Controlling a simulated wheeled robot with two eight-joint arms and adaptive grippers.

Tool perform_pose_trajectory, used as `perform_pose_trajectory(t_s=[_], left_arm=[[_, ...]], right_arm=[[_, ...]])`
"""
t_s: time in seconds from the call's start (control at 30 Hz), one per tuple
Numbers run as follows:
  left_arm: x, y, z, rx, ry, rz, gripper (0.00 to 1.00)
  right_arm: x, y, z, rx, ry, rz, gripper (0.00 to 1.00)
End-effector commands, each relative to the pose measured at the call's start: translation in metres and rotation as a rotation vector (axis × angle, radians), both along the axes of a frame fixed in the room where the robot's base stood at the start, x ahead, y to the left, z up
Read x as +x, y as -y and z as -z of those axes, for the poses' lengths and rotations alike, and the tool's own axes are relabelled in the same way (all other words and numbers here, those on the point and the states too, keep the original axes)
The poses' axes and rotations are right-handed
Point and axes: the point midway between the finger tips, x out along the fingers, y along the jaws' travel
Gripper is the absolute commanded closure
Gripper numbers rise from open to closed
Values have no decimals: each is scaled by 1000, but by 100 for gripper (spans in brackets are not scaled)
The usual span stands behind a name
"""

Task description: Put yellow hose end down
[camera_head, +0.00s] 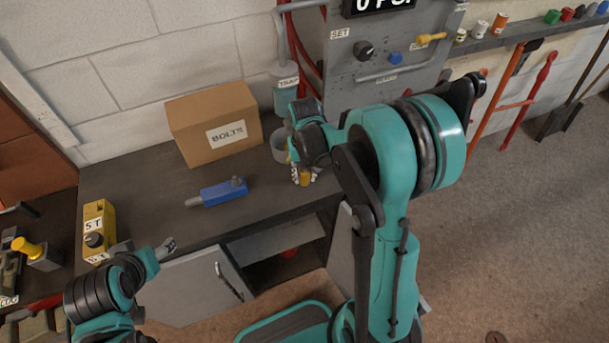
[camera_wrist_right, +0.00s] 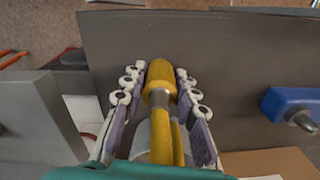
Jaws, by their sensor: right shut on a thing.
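The yellow hose end (camera_head: 305,178) is in my right gripper (camera_head: 303,173), near the front edge of the dark bench top (camera_head: 130,180). In the right wrist view the yellow hose end (camera_wrist_right: 160,76) lies between the two fingers of the right gripper (camera_wrist_right: 159,82), which is shut on it. It has a grey metal collar, and yellow hose runs back from it toward the palm. Whether the hose end touches the bench is unclear. My left gripper (camera_head: 166,248) is low at the left, by the bench's front edge; its finger opening is unclear.
A blue cylinder tool (camera_head: 223,191) lies on the bench left of the right gripper. Behind are a BOLTS box (camera_head: 212,120) and a grey pot (camera_head: 279,147). A yellow 5 T jack (camera_head: 97,228) stands at the left. A grey control panel (camera_head: 345,80) stands behind.

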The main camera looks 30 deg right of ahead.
Motion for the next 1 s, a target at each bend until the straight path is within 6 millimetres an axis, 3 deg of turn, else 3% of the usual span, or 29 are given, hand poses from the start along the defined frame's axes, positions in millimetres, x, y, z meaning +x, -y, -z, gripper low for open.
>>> perform_pose_trajectory(t_s=[0.27, 0.3, 0.37, 0.73, 0.87, 1.0], left_arm=[[0, 0, 4, 0, 0, 0, 37], [0, 0, 2, 0, 0, 0, 37], [0, 0, 2, 0, 0, 0, 37], [0, 0, -3, 0, 0, 0, 37], [0, 0, -10, 0, 0, 0, 37], [0, 0, -21, 0, 0, 0, 37]], right_arm=[[0, 0, 4, 0, 0, 0, 100], [0, 0, 2, 0, 0, 0, 61], [0, 0, 2, 0, 0, 0, 50], [0, 0, -4, 0, 0, 0, 50], [-1, 0, -24, 0, 0, 0, 50], [0, 0, -56, 0, 0, 0, 50]])
